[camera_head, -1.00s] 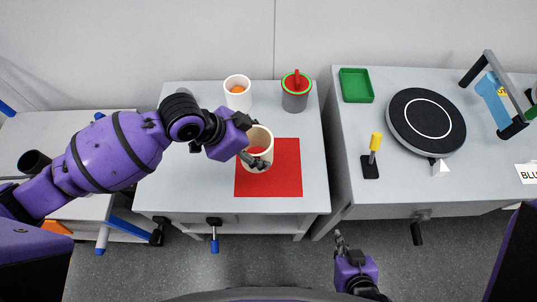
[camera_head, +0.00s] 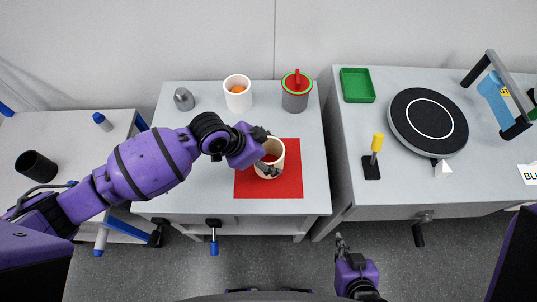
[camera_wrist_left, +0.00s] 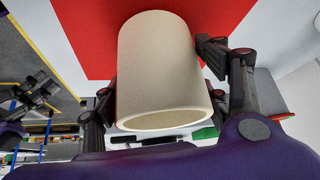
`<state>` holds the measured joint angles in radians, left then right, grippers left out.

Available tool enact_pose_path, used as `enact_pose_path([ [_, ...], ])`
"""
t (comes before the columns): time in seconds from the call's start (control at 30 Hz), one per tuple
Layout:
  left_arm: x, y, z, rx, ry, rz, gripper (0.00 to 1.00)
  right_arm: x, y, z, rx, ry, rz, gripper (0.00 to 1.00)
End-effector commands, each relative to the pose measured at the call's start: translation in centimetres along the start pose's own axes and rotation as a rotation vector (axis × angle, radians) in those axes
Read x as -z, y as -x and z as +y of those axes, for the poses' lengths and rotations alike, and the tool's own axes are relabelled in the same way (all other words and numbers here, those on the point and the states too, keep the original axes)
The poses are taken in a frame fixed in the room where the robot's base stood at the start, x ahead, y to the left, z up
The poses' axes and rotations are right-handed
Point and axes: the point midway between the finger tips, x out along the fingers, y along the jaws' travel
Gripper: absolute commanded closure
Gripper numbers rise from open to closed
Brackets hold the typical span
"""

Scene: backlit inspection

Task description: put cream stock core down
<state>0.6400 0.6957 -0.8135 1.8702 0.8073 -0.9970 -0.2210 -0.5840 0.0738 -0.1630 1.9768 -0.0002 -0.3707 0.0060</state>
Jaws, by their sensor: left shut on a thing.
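The cream stock core (camera_head: 277,150) is a hollow cylinder, seen over the red mat (camera_head: 285,189) in the head view. My left gripper (camera_head: 266,155) is shut on it, one finger on each side. In the left wrist view the core (camera_wrist_left: 157,65) fills the space between the fingers, with the red mat (camera_wrist_left: 85,40) behind it. I cannot tell whether the core touches the mat. My right gripper (camera_head: 341,245) hangs over the floor in front of the tables, away from the core; its fingers are too small to judge.
A small grey piece (camera_head: 184,99) stands at the back left. The right table holds a green tray (camera_head: 357,98) and a black turntable (camera_head: 407,125).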

Motion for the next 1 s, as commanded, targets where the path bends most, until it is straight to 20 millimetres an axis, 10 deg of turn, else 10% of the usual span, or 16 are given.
enact_pose_path([
  [0.07, -0.2, -0.3, 0.0, -0.001, 0.001, 0.000, 0.62, -0.1, 0.0, 0.0, 0.001, 0.002, -0.002, 1.00],
  [0.1, -0.2, -0.3, 0.0, -0.001, 0.000, -0.001, 0.28, -0.1, 0.0, 0.0, 0.001, 0.003, -0.001, 1.00],
  [0.23, -0.2, -0.2, 0.0, -0.001, 0.000, -0.001, 0.13, -0.1, 0.0, 0.1, 0.001, 0.006, -0.002, 1.00],
  [0.67, 0.1, 0.5, 0.0, 0.001, 0.000, -0.001, 0.13, 0.1, 0.1, 0.1, 0.004, 0.012, 0.000, 1.00],
  [1.0, 0.0, 7.2, -0.1, 0.004, -0.002, -0.001, 0.13, 0.8, 0.2, -0.1, 0.008, 0.010, 0.007, 1.00],
])
